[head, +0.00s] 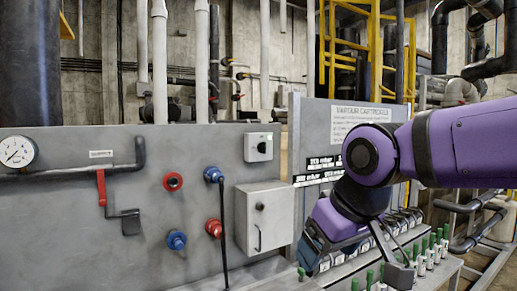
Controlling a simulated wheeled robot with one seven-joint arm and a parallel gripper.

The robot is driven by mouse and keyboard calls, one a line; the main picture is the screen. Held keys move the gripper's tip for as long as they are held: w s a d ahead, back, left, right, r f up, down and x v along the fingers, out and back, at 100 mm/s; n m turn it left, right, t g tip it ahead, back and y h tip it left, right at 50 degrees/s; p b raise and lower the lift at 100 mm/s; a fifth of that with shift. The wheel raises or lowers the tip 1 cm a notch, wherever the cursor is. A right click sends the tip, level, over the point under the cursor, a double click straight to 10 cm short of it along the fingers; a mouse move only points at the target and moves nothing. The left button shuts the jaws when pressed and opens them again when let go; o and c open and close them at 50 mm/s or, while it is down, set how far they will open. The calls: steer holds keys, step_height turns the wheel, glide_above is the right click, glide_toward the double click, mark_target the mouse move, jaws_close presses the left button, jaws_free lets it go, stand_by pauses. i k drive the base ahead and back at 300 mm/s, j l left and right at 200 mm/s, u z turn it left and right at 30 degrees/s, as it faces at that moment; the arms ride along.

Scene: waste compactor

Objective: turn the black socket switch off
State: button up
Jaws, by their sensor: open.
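A small light-grey box with a round black knob (262,147) is mounted high on the right part of the grey panel; it looks like the black socket switch. The knob's setting is too small to tell. My purple arm comes in from the right and bends down in front of the row of valves. My gripper (384,255) is at the lower right, below and to the right of the switch and well apart from it. The gripper is open, seen partly from the side, and nothing shows between its fingers. Nothing covers the switch.
The panel (105,235) also carries a gauge (17,151), a red lever (101,187), red and blue sockets, and a black cable from the upper blue plug (213,175). A grey cabinet (264,217) sits below the switch. Several green-topped valves (421,262) line the lower right.

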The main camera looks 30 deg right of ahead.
mark_target(262, 146)
steer(key=i+l+z, duration=0.1)
steer(key=i+z, duration=0.15)
steer(key=i, duration=0.2)
steer(key=z, duration=1.35)
